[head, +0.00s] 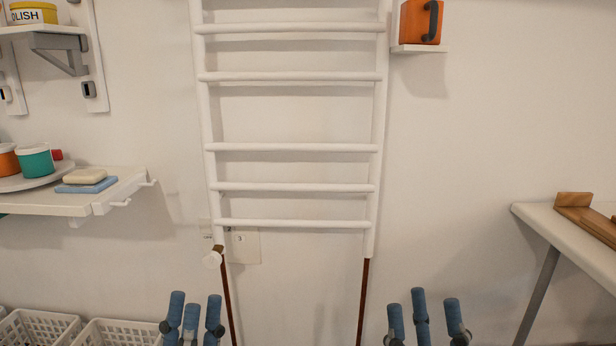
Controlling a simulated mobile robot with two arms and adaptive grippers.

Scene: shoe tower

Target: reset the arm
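My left gripper (194,308) is at the bottom of the head view, left of centre, with its blue fingers pointing up. The fingers stand apart with nothing between them. My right gripper (423,308) is at the bottom, right of centre, with its blue fingers spread and empty. Both grippers are in front of the white rack (290,147) on the wall, one near each lower side. The lower parts of both grippers are cut off by the picture's edge.
A wall shelf (100,198) at left holds cups, a soap bar and a blue block. White baskets (40,328) stand at lower left. A table (555,222) at right bears a wooden piece (590,218).

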